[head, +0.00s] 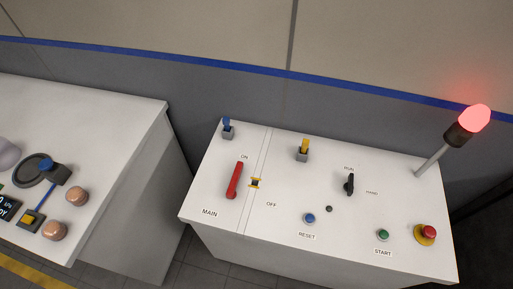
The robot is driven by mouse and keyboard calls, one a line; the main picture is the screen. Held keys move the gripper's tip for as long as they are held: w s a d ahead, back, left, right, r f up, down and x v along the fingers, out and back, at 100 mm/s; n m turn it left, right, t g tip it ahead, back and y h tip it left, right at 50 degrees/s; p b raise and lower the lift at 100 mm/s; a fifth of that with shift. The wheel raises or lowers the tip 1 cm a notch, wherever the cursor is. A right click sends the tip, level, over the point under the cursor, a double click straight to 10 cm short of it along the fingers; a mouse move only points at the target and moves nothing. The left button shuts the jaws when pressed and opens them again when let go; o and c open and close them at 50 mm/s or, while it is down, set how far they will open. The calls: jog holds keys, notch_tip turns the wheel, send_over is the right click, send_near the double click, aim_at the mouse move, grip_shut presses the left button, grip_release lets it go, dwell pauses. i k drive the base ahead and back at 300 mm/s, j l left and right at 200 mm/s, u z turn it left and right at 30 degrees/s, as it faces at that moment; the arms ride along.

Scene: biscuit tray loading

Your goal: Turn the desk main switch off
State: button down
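The desk main switch is a red lever (235,181) on the white sloping desk top (285,178), above the MAIN label. Its upper end lies just below the ON label, and it points up toward ON. The OFF label is to its right, past a small yellow-and-black piece (255,183). The lever is fully visible, with nothing covering it. My gripper is not in view.
The desk also carries blue (228,128) and yellow (303,150) upright switches, a black RUN selector (349,184), RESET (309,218) and START (383,235) buttons, a red stop button (428,232) and a lit red lamp (474,118). A white counter (115,125) stands left across a gap.

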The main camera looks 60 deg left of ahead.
aim_at(231, 193)
jog(key=l+u, duration=0.1)
jog(key=u, duration=2.55)
jog(key=i+l+z, duration=0.25)
jog(key=k+j, duration=0.05)
jog(key=k, duration=0.05)
